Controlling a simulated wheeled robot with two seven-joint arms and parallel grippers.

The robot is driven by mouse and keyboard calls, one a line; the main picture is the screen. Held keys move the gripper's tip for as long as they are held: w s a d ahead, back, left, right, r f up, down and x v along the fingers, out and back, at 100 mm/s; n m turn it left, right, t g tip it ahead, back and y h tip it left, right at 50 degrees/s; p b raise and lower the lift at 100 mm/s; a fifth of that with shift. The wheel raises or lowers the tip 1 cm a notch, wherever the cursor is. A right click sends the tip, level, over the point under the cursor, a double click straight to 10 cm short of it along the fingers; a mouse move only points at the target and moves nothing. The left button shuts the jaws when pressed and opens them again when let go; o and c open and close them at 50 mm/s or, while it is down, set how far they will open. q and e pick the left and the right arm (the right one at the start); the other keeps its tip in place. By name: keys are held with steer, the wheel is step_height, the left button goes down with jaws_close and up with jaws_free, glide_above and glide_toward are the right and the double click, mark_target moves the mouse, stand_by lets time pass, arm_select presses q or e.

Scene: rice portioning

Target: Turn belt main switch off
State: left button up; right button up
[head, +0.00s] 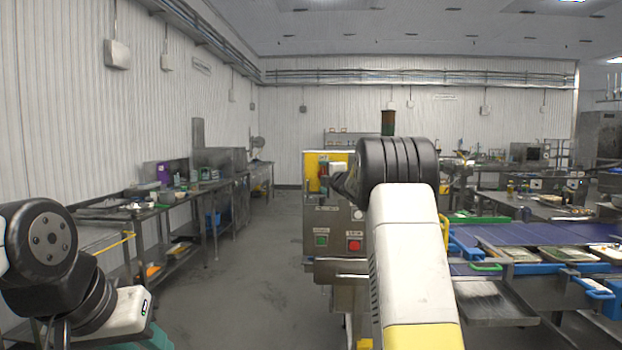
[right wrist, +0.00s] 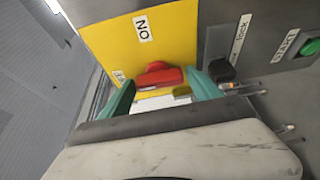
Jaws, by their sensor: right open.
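The belt main switch is a red knob (right wrist: 160,76) on a yellow plate (right wrist: 170,35) in the right wrist view. An "ON" label (right wrist: 143,28), seen upside down, is on the plate above it. My right gripper (right wrist: 160,90) is open, its two green fingers either side of the knob. I cannot tell whether they touch it. In the head view the yellow plate (head: 312,160) tops the steel control cabinet (head: 330,215), and my right arm partly hides it. My left arm is at lower left; a teal part shows at the bottom edge, and its jaws cannot be made out.
Beside the switch are a black knob (right wrist: 222,70) labelled "lock" and a green START button (right wrist: 310,47). The cabinet front has a green button (head: 321,240) and a red button (head: 354,244). The blue belt (head: 535,233) with trays lies right. The aisle floor (head: 235,265) is clear.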

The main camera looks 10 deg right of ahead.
steer(key=s, duration=0.7)
steer(key=shift+s+d, duration=0.35)
steer(key=shift+d, duration=0.1)
steer(key=s+f+m+g+h, duration=0.1)
steer(key=s+m+g+h, duration=0.25)
steer(key=s+m, duration=0.9)
steer(key=s+a+f+m+g+y, duration=0.1)
steer(key=s+a+f, duration=0.3)
steer(key=s, duration=0.7)
steer(key=s+a+f+m+g+y, duration=0.1)
steer(key=s+a+f+m+g, duration=0.2)
steer(key=s, duration=0.9)
steer(key=s+a+f+m+g+y, duration=0.2)
steer(key=s+a+f+g, duration=0.2)
steer(key=s+f, duration=0.4)
steer(key=s+a, duration=0.1)
steer(key=s, duration=0.3)
steer(key=shift+a, duration=0.3)
steer(key=shift+w, duration=0.1)
